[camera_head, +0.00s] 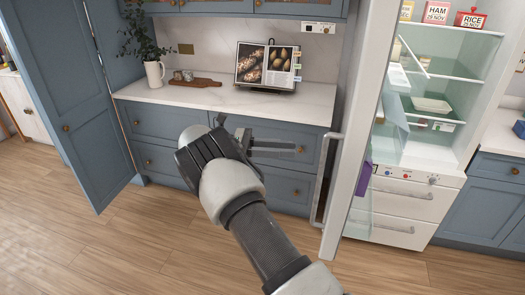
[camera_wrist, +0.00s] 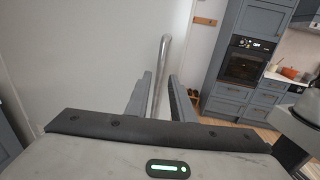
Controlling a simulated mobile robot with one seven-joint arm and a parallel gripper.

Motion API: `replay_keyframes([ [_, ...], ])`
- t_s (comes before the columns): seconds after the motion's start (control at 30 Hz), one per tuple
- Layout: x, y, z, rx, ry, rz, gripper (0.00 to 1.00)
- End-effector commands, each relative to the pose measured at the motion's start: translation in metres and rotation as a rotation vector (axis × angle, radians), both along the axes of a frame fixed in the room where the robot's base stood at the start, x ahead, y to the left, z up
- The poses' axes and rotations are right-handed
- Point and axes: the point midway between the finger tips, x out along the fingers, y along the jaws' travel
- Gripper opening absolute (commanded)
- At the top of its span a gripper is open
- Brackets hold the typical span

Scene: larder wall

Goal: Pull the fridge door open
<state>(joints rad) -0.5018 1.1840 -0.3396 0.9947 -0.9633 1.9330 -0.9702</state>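The fridge door (camera_head: 350,130) is white and stands wide open, seen nearly edge-on in the head view. Its pale face (camera_wrist: 90,60) fills the left of the wrist view. The metal bar handle (camera_head: 321,185) is on the door's left side in the head view. My gripper (camera_head: 292,150) is left of the handle, with its fingers pointing toward it and a gap between. In the wrist view the handle (camera_wrist: 160,75) lies in line with the space between my open fingers (camera_wrist: 162,90). I see no contact between fingers and handle.
The fridge interior shows glass shelves (camera_head: 440,75) with labelled boxes, and white drawers (camera_head: 400,205) below. A counter (camera_head: 225,95) with a plant jug and a cookbook stands behind my gripper. A blue cupboard door (camera_head: 65,100) stands open at left. The wooden floor (camera_head: 120,245) is clear.

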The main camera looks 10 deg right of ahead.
Motion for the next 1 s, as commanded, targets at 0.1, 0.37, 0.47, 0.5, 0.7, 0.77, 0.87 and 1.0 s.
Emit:
replay_keyframes([
  [0.1, 0.008, 0.028, -0.003, -0.001, -0.003, 0.004, 0.22],
  [0.37, 0.013, 0.048, -0.001, -0.006, -0.002, -0.014, 0.22],
  [0.47, 0.015, 0.054, -0.001, -0.003, -0.001, -0.010, 0.22],
  [0.5, 0.015, 0.056, 0.000, -0.003, -0.001, -0.007, 0.22],
  [0.7, 0.017, 0.063, 0.000, 0.000, 0.000, 0.001, 0.22],
  [0.77, 0.017, 0.063, 0.001, 0.000, 0.000, 0.002, 0.22],
  [0.87, 0.017, 0.063, 0.001, 0.000, 0.000, 0.002, 0.22],
  [1.0, 0.017, 0.063, 0.001, 0.000, 0.000, 0.001, 0.22],
])
